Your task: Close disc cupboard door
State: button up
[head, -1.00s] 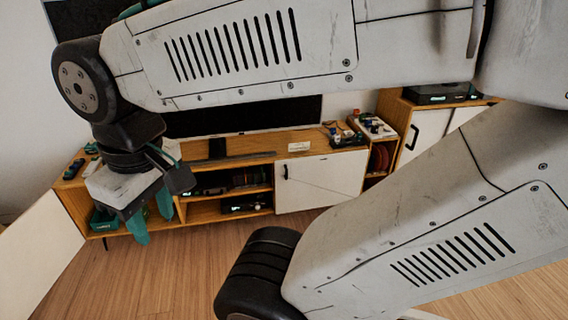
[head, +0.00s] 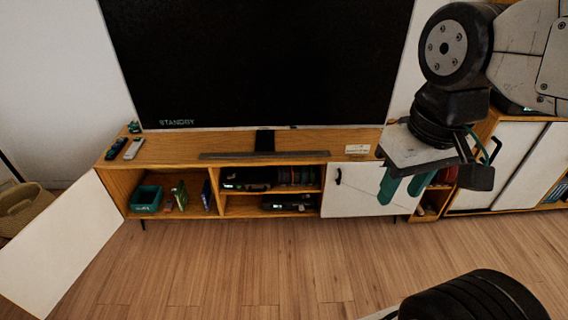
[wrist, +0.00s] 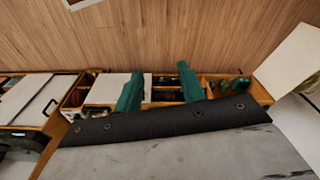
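A white cupboard door (head: 62,240) stands wide open at the left end of the low wooden TV cabinet (head: 160,157), swung out to the left over the floor. It also shows at the right of the wrist view (wrist: 291,58). Behind it the left compartment is open, with a teal bin (head: 146,199) and several upright cases (head: 180,195). My gripper (head: 403,192) is in front of the cabinet's right part, far from the open door. Its two teal fingers are apart, with nothing seen between them in the wrist view (wrist: 159,75).
A shut white door (head: 350,192) with a black handle is on the cabinet's right. Players fill the middle shelves. A large screen (head: 255,60) stands above. A woven basket (head: 22,208) is at far left. Wood floor (head: 220,265) in front is clear.

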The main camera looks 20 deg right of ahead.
aim_at(38, 265)
jog(key=u, duration=0.45)
jog(key=i, duration=0.55)
jog(key=u, duration=1.05)
jog(key=i, duration=0.8)
jog(key=u, duration=0.4)
jog(key=i, duration=1.6)
jog(key=z, duration=0.5)
